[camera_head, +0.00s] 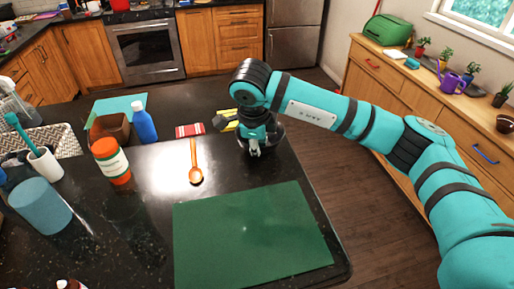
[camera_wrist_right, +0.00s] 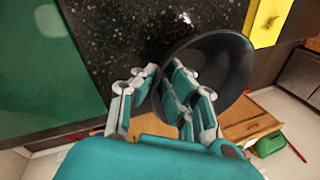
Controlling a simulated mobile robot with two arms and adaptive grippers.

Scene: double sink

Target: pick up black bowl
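The black bowl (camera_head: 275,137) sits near the counter's right edge, partly hidden by my right arm and gripper in the head view. In the right wrist view the black bowl (camera_wrist_right: 228,62) is large and dark. My right gripper (camera_head: 255,153) points down at the bowl's near side. In the wrist view the right gripper's (camera_wrist_right: 164,67) fingers are apart, one outside the near rim and the others over the bowl's inside. A gap shows between them, and I cannot tell whether they touch the rim. My left gripper is not in view.
A green mat (camera_head: 250,235) lies in front of the bowl. An orange spoon (camera_head: 195,165), a red-striped item (camera_head: 189,130), a blue bottle (camera_head: 143,124) and a red-and-white jar (camera_head: 111,161) are to the left. A yellow item (camera_head: 229,117) lies behind the gripper.

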